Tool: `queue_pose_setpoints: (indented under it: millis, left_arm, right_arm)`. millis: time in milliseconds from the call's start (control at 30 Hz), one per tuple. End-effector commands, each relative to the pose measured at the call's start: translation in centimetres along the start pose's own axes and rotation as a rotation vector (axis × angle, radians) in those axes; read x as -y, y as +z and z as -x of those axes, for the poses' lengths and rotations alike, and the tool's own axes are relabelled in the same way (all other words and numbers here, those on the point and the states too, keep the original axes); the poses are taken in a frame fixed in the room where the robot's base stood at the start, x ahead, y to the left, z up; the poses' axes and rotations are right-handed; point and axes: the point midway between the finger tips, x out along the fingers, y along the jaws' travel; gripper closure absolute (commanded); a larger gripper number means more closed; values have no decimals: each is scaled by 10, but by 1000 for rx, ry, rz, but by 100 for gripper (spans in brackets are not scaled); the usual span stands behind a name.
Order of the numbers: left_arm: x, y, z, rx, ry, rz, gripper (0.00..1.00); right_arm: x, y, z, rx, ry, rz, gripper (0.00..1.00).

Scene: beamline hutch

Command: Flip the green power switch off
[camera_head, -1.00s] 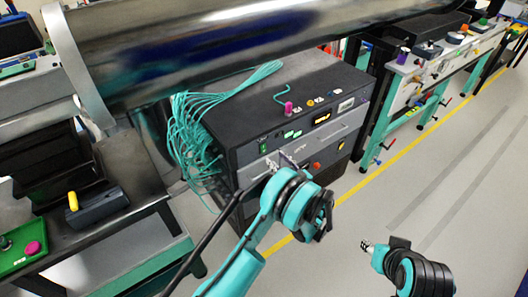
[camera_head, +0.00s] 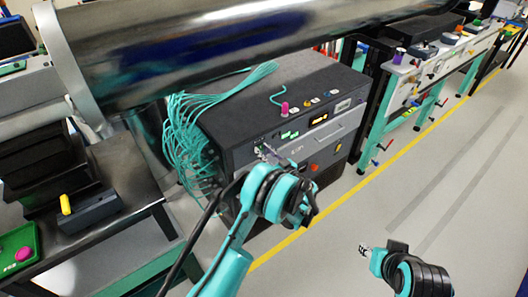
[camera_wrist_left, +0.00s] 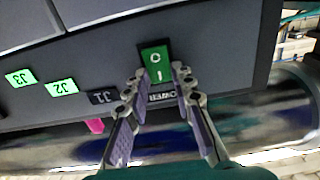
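The green power switch (camera_wrist_left: 155,62), a rocker with white marks, sits on the dark front panel of the rack cabinet (camera_head: 330,130). In the left wrist view the "POWER" label (camera_wrist_left: 161,97) below it reads upside down. My left gripper (camera_wrist_left: 160,84) is open, its fingertips at either side of the switch's lower end with nothing between them; contact cannot be told. In the head view the left gripper (camera_head: 271,154) is at the panel's upper left and largely hides the switch. My right gripper (camera_head: 366,250) is over the floor at lower right; its fingers are too small to read.
Lit J2 (camera_wrist_left: 62,88) and J3 (camera_wrist_left: 20,78) labels and a dark J1 label (camera_wrist_left: 102,97) lie beside the switch. A pink knob (camera_head: 284,107) stands on the cabinet. Teal cables (camera_head: 185,140) hang at its left. A large metal pipe (camera_head: 220,45) crosses above. Floor at right is clear.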

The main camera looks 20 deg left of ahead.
Motion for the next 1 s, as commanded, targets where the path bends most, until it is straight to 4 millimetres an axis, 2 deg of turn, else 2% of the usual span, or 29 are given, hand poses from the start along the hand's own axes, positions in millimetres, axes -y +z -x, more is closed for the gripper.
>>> queue_pose_setpoints:
  millis: [167,500,867,900,967,1000]
  left_arm:
    - [0,2,0,-16,0,0,100]
    - [0,7,1,-233,-1,-1,100]
    - [0,7,2,-261,0,0,100]
    - [0,7,2,-261,0,0,71]
    - [0,7,2,-261,0,0,55]
    - [0,7,2,-261,0,0,55]
  right_arm:
    - [0,0,0,0,0,0,60]
    - [0,0,0,0,0,0,60]
    - [0,0,0,0,0,0,60]
    - [0,0,0,0,0,0,60]
    - [0,0,0,0,0,0,60]
    - [0,0,0,0,0,0,60]
